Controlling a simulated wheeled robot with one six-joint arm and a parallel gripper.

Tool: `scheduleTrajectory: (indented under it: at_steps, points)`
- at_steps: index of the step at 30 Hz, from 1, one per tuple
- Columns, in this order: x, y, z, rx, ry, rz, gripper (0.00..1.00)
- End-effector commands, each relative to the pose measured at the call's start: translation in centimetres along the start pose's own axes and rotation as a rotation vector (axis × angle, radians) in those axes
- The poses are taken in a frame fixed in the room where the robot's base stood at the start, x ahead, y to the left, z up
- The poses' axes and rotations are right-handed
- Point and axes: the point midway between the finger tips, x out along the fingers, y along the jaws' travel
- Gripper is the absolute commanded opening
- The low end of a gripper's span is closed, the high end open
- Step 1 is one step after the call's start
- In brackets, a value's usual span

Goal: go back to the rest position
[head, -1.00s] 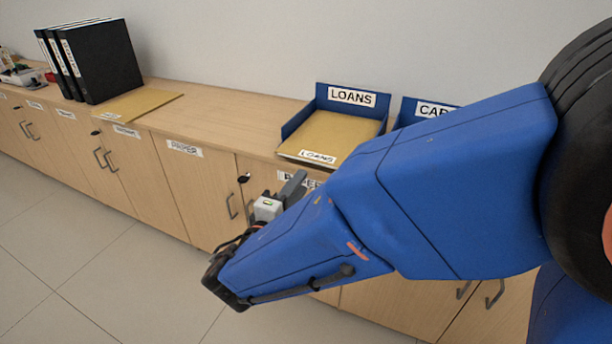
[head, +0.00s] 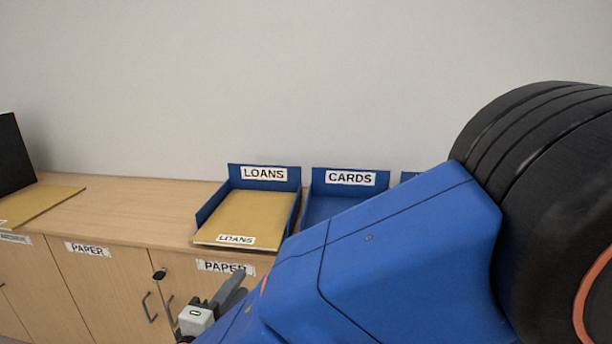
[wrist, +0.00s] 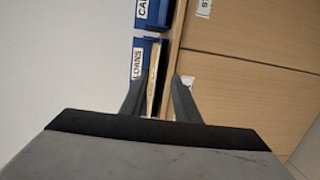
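My gripper (wrist: 158,86) shows in the wrist view with its two fingers apart and nothing held between them. The counter and blue trays appear beyond the fingertips. In the head view, my blue arm fills the lower right, and a grey finger shows low in front of the cabinet doors; the rest of the gripper is hidden or out of frame. The blue LOANS tray (head: 208,207) holds a tan folder (head: 243,214) labelled LOANS. The tray also shows in the wrist view (wrist: 138,44).
The blue CARDS tray (head: 322,206) stands right of the LOANS tray, partly behind my arm. Another tan folder (head: 40,204) and a black binder (head: 14,155) are at the left. The wooden counter (head: 130,200) between is clear. Cabinet doors (head: 100,285) with handles are below.

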Motion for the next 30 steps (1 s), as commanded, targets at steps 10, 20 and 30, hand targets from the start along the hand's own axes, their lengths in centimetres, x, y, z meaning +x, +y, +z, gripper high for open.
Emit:
scheduleTrajectory:
  at_steps: [10, 20, 30]
  points:
    - [8.9, 0.6, 14.9, 0.046, -0.339, -0.267, 0.28]
    - [10.9, -0.6, 27.7, 0.169, -0.575, -0.528, 0.28]
    - [8.9, -2.3, 37.4, 0.383, -0.731, -0.766, 0.28]
